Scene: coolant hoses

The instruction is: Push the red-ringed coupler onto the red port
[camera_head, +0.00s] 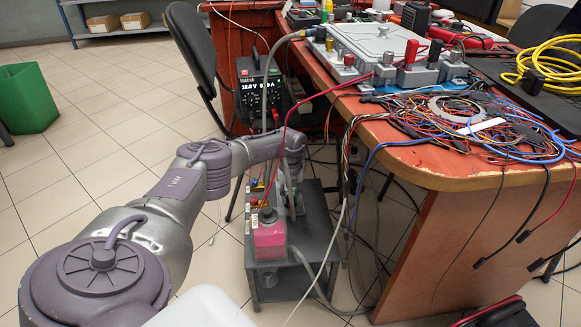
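A grey metal unit (375,45) sits on the table with a light plate on top. Red fittings stand along its front, the largest at the right corner (411,52); which one is the red port I cannot tell. A grey hose (272,52) runs from its left side down past the power supply, where a small red piece (276,115) shows. I cannot tell whether that is the red-ringed coupler. My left gripper (289,200) points down beside a pink-filled reservoir (269,236); its fingers are too small and covered to read. My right gripper is out of view.
The reservoir stands on a low dark cart (318,240). A power supply (259,84) with a lit display stands behind. Tangled wires (460,120) cover the table's near corner, several hanging over its edge. A chair (192,45) and green bin (27,98) stand left, with open floor between.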

